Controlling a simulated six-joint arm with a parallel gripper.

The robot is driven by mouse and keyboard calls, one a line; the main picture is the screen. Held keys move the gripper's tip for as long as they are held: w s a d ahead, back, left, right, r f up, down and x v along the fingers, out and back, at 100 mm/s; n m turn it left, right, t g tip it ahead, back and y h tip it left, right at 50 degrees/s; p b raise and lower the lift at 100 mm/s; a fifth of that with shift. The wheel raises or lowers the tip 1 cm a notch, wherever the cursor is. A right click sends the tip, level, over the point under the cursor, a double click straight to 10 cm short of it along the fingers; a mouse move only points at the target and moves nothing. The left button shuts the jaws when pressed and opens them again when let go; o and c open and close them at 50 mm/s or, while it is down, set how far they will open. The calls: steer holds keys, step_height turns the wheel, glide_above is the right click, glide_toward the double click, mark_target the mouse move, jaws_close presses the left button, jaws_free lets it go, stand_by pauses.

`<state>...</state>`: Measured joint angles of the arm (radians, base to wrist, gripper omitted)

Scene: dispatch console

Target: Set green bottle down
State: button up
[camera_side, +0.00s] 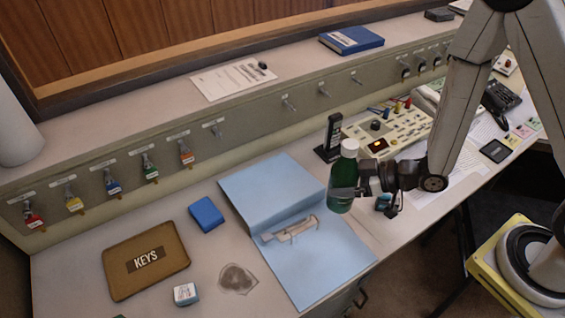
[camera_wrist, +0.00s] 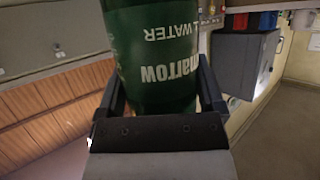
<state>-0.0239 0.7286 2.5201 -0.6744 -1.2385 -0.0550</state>
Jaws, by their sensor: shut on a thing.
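The green bottle (camera_side: 342,190) with a white cap stands upright in my gripper (camera_side: 352,191) in the side view. My gripper is shut on its body from the right. In the wrist view the bottle (camera_wrist: 155,55) fills the middle, its white lettering upside down, between the two dark fingers (camera_wrist: 160,98). In the side view the bottle overlaps the right edge of the open blue folder (camera_side: 318,262). I cannot tell whether its base touches anything below.
A black handset (camera_side: 333,135) stands behind the bottle, by the console panel (camera_side: 410,128). A KEYS tray (camera_side: 118,262), a blue box (camera_side: 206,214) and a small labelled box (camera_side: 186,293) lie left of the folder. Bare desk shows left of the folder (camera_side: 80,235).

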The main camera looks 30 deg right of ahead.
steer(key=s+a, duration=0.4)
steer(key=a, duration=0.5)
steer(key=s+a+n+y, duration=0.1)
steer(key=s+a, duration=0.4)
steer(key=a, duration=0.4)
steer(key=shift+s+r, duration=0.2)
steer(key=shift+r, duration=0.05)
steer(key=w+a+f, duration=0.8)
steer(key=w+f, duration=0.1)
steer(key=w, duration=0.1)
steer(key=shift+w+a+f, duration=0.15)
steer(key=shift+w+a, duration=0.05)
steer(key=shift+w, duration=0.05)
